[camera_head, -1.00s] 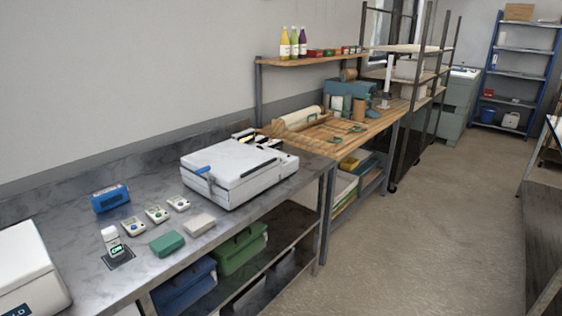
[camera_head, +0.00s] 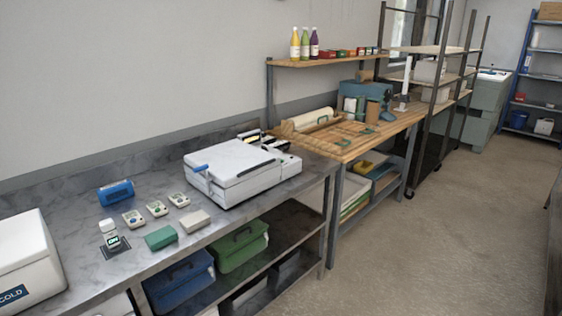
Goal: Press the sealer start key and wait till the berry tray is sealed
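A white boxy machine with a blue handle (camera_head: 232,168), which looks like the sealer, stands on the grey metal bench (camera_head: 75,225). Its lid looks shut. Small dark and yellow parts show at its back right. I cannot make out a start key at this size. No berry tray is visible; whether one is inside the machine cannot be seen. Neither of my grippers is in view.
On the bench are a blue device (camera_head: 116,194), several small meters (camera_head: 156,208), a green block (camera_head: 160,238), a pale block (camera_head: 194,221) and a white COLD box (camera_head: 25,262). Bins (camera_head: 240,250) sit below. A wooden workbench (camera_head: 370,140) adjoins. The floor (camera_head: 440,230) at right is clear.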

